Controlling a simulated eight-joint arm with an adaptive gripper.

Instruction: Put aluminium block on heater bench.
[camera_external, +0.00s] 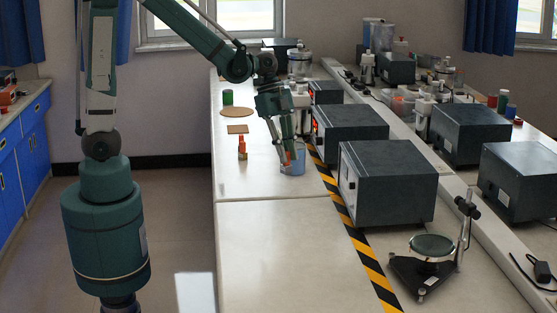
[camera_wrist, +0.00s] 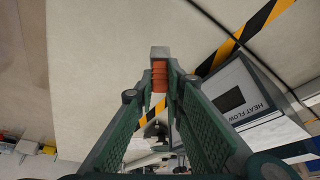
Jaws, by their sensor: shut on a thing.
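My gripper (camera_external: 283,148) points down over the near bench, its fingers closed. In the wrist view my gripper (camera_wrist: 160,92) is shut on a small block, with a pale grey face (camera_wrist: 159,52) that looks like the aluminium block and an orange-red ribbed part (camera_wrist: 159,76) below it. I cannot tell whether these are one piece. In the external view the held block is too small to make out clearly. A bluish clear vessel (camera_external: 298,161) stands right at the fingertips. A dark box labelled HEAT FLOW (camera_wrist: 232,90) is right of the gripper; which thing is the heater bench is unclear.
Dark boxes (camera_external: 390,185) line the right side behind yellow-black tape (camera_external: 341,212). The front bench top (camera_external: 270,245) is clear.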

